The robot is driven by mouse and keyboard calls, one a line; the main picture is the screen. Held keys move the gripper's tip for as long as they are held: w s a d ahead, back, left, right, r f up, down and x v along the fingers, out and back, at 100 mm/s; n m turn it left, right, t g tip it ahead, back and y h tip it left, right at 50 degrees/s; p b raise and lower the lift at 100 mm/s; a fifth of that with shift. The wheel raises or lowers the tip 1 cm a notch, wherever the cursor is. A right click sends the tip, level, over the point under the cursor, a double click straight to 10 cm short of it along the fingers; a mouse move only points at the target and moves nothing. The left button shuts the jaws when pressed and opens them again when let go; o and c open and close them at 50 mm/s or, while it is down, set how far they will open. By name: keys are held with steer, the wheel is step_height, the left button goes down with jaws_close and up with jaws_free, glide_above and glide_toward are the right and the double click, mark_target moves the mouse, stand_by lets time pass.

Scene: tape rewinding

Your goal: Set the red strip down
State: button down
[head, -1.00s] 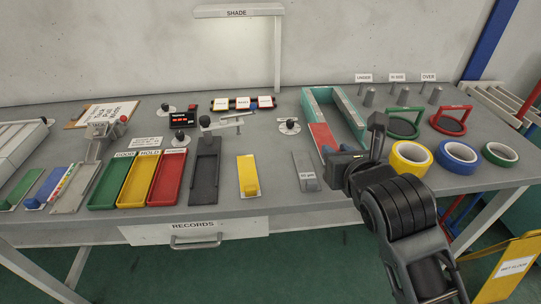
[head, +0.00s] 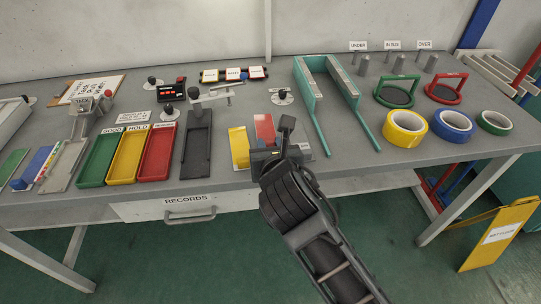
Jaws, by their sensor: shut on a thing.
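The red strip (head: 264,128) shows just beyond my gripper (head: 274,155), between the yellow strip on the left and a mostly hidden grey labelled block on the right. My gripper is shut on the strip's near end, which the gripper hides. I cannot tell whether the strip touches the table or hangs a little above it.
The yellow strip (head: 238,146) lies close to the left of my gripper. The teal U-shaped frame (head: 349,95) stands to the right, its inside empty. Tape rolls, the nearest yellow (head: 404,129), lie farther right. Green, yellow and red trays (head: 158,152) lie left.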

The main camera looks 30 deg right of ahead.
steer(key=shift+f, duration=1.5)
steer(key=shift+f, duration=0.15)
steer(key=c, duration=0.8)
jaws_free()
steer(key=shift+c, duration=0.2)
steer(key=shift+s+r, duration=0.1)
steer(key=shift+r, duration=0.1)
steer(key=v, duration=1.2)
